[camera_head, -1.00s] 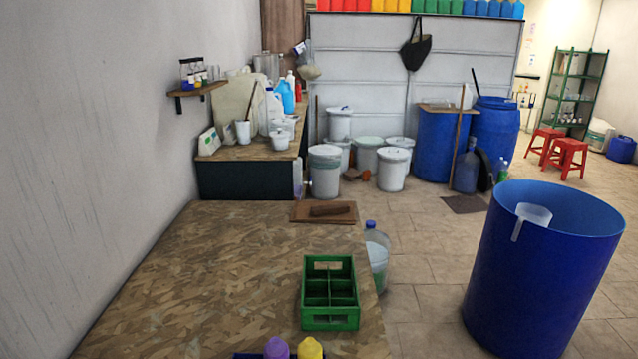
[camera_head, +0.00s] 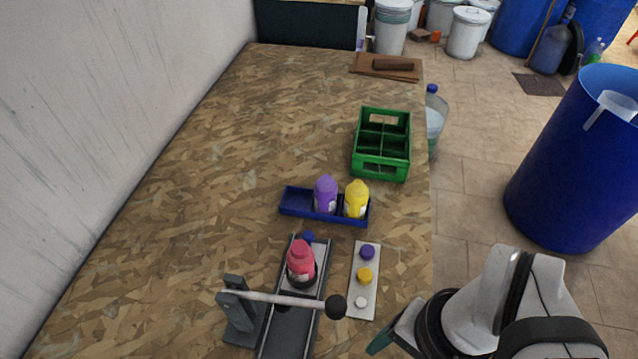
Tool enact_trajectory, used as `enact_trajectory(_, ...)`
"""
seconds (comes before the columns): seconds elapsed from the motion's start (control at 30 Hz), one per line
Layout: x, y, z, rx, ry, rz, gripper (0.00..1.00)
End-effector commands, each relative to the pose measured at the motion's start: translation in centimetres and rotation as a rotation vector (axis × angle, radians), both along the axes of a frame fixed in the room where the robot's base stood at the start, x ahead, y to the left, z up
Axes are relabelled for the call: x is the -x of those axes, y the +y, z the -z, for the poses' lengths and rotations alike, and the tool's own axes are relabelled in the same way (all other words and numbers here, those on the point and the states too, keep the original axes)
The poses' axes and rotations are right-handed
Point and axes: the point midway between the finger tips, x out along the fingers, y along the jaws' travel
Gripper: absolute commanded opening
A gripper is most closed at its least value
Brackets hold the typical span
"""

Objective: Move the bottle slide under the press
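The press stands at the lower middle, with a dark grey post (camera_head: 240,312) and a grey lever (camera_head: 275,298) ending in a black ball knob (camera_head: 336,307). The lever lies across a grey two-rail track (camera_head: 287,335). A pink-red bottle (camera_head: 300,258) stands upright in the dark bottle slide (camera_head: 304,284) on the track, beyond the lever and not under it. A small blue knob (camera_head: 308,237) shows at the track's far end. My white and black arm is at the lower right.
A blue tray (camera_head: 296,203) holds a purple bottle (camera_head: 325,192) and a yellow bottle (camera_head: 357,198). A grey strip (camera_head: 357,311) right of the track holds purple, yellow and white caps. A green divided crate (camera_head: 380,170) stands farther back. The table's left side is clear.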

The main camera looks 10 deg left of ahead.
Motion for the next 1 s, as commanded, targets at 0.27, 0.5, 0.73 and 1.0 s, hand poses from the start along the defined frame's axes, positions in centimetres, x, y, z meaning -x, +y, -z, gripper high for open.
enact_trajectory(0.27, -2.1, 0.4, -1.0, 0.008, -0.011, -0.128, 0.44)
enact_trajectory(0.5, -18.8, 8.8, -3.1, 0.066, -0.109, -1.167, 0.44)
enact_trajectory(0.73, -25.6, 17.2, 0.2, 0.093, -0.152, -1.757, 0.44)
enact_trajectory(1.0, -25.8, 17.5, 5.7, 0.093, -0.151, -1.793, 0.44)
